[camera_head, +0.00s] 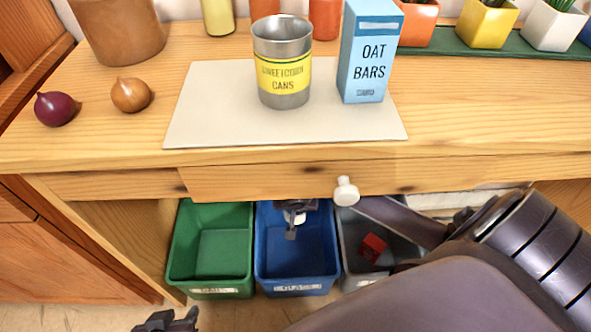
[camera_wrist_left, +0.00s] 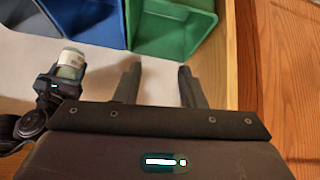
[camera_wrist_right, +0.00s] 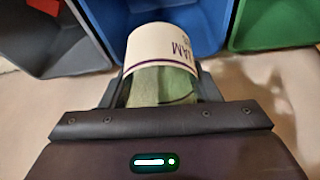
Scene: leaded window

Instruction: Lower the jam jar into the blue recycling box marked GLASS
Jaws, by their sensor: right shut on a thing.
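The jam jar (camera_wrist_right: 175,42) has a cream label and a greenish part between the fingers of my right gripper (camera_wrist_right: 160,88), which is shut on it. In the right wrist view the jar's end overlaps the near edge of the blue box (camera_wrist_right: 165,13). The jar (camera_wrist_left: 73,58) also shows in the left wrist view beside the boxes. In the head view the blue box (camera_head: 298,291) has a GLASS label, and part of my right gripper (camera_head: 292,215) shows over its far part. My left gripper (camera_wrist_left: 160,85) is open and empty near the green box. It also shows at the bottom left in the head view (camera_head: 168,322).
The green box (camera_head: 211,292) stands left of the blue one. The grey box (camera_head: 352,277), with a red thing (camera_head: 373,246) inside, stands right. The wooden counter (camera_head: 120,165) with its drawer and white knob (camera_head: 346,190) overhangs the boxes. My right arm hides the lower right.

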